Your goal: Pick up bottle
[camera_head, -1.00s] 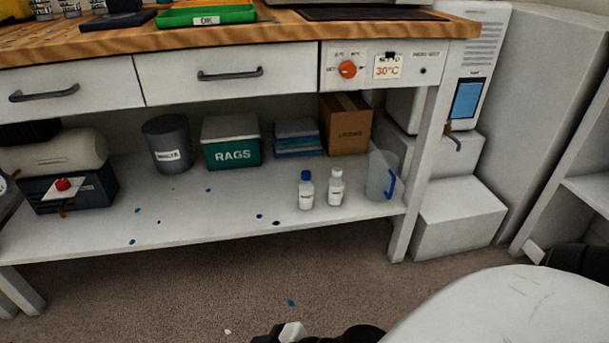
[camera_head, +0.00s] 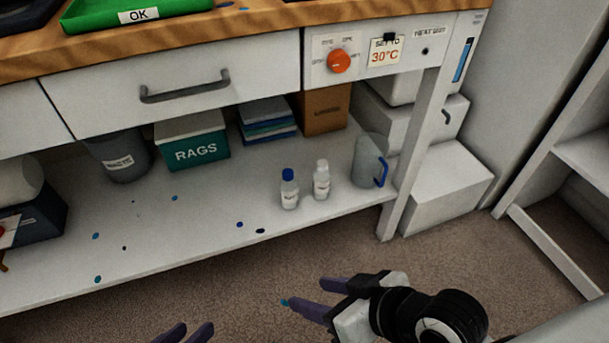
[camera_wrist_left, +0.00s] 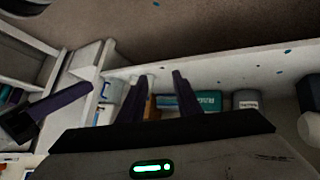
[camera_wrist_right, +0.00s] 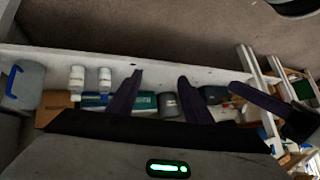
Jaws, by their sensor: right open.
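A small bottle with a blue cap (camera_head: 289,191) stands upright on the white lower shelf (camera_head: 185,240). A similar bottle with a white cap (camera_head: 321,181) stands just to its right. Both labels are too small to read. In the right wrist view the blue-capped bottle (camera_wrist_right: 105,76) and the white-capped one (camera_wrist_right: 77,76) appear upside down. My right gripper (camera_head: 307,294) is open and empty, in front of the shelf and below the bottles in the head view. My left gripper (camera_head: 190,331) is open and empty at the bottom edge, its fingers only partly in view.
A clear jug with a blue handle (camera_head: 367,162) stands right of the bottles. The workbench drawer (camera_head: 190,80) overhangs the shelf. A leg (camera_head: 405,170) bounds its right end.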

